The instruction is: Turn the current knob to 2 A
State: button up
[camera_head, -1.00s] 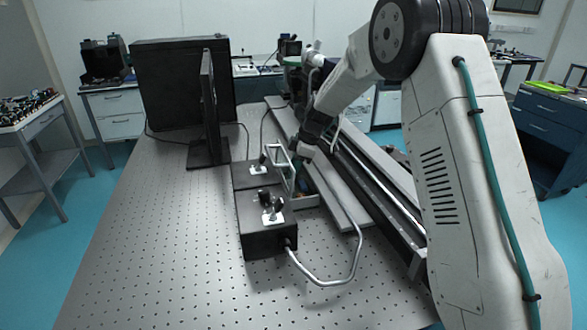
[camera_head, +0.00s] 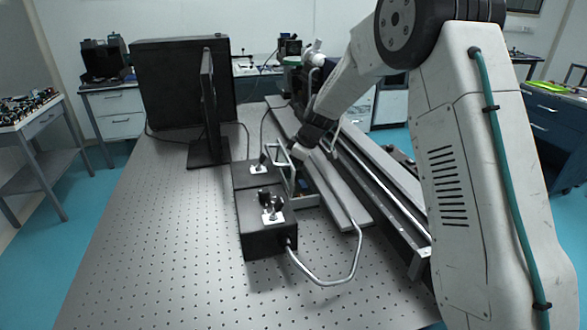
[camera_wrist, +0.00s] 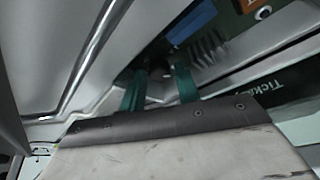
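I cannot make out the current knob or its scale in either view. In the wrist view my gripper (camera_wrist: 158,76) shows two green fingers with a gap between them and nothing clearly held. Beyond the fingers are a dark ribbed part (camera_wrist: 207,50), a blue block (camera_wrist: 192,22) and a dark strip with partly cut-off lettering (camera_wrist: 265,92). In the head view my arm's end reaches down beside a light metal frame (camera_head: 277,154) on the optical table (camera_head: 165,240). The fingertips are hidden there.
Black boxes with small fittings (camera_head: 258,238) stand left of the arm's end, and a bent metal tube (camera_head: 325,284) curves in front. A long rail (camera_head: 385,205) runs along the right. A monitor (camera_head: 208,105) stands behind. The table's left front is clear.

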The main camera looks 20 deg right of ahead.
jog(key=v, duration=0.7)
jog(key=shift+r, duration=0.4)
jog(key=shift+s+d, duration=0.1)
jog(key=n, duration=0.1)
jog(key=w+n+g, duration=0.1)
jog(key=n, duration=0.2)
jog(key=shift+w+d+f+g, duration=0.15)
jog(key=shift+d+f+g, duration=0.05)
jog(key=shift+d+g, duration=0.15)
jog(key=shift+n+y, duration=0.3)
jog(key=x, duration=0.7)
jog(key=shift+a+f, duration=0.1)
jog(key=shift+f, duration=0.2)
